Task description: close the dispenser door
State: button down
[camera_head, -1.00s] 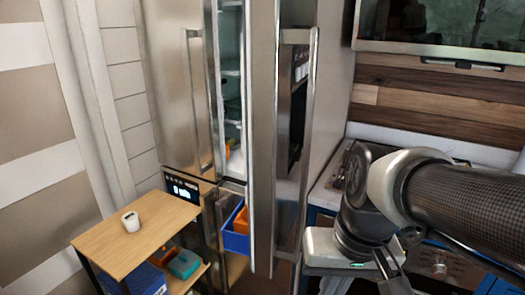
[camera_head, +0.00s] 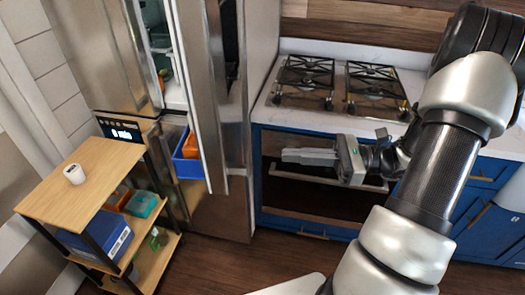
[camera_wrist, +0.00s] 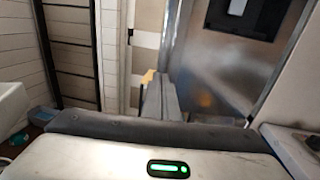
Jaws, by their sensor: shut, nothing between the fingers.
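The dispenser door (camera_head: 197,80) is the right-hand steel fridge door. It stands open, swung out from the fridge, with a dark dispenser recess (camera_head: 229,40) and a long vertical handle on its face. In the wrist view, a steel panel (camera_wrist: 212,65) with a dark recess (camera_wrist: 245,18) stands ahead and to the right. My gripper (camera_head: 284,155) is shut and empty, pointing left in front of the stove. It is to the right of the door and appears apart from it. Its closed fingers also show in the wrist view (camera_wrist: 160,98).
A wooden trolley (camera_head: 75,195) with a white cup (camera_head: 74,174) stands at the left. A blue bin (camera_head: 186,163) with an orange item juts from the fridge. The stove (camera_head: 330,85) and blue cabinets (camera_head: 320,223) are at the right. Floor is clear in front.

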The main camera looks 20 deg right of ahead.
aim_at(224, 153)
jog(key=x, duration=1.3)
jog(key=shift+a, duration=0.15)
jog(key=shift+a, duration=0.1)
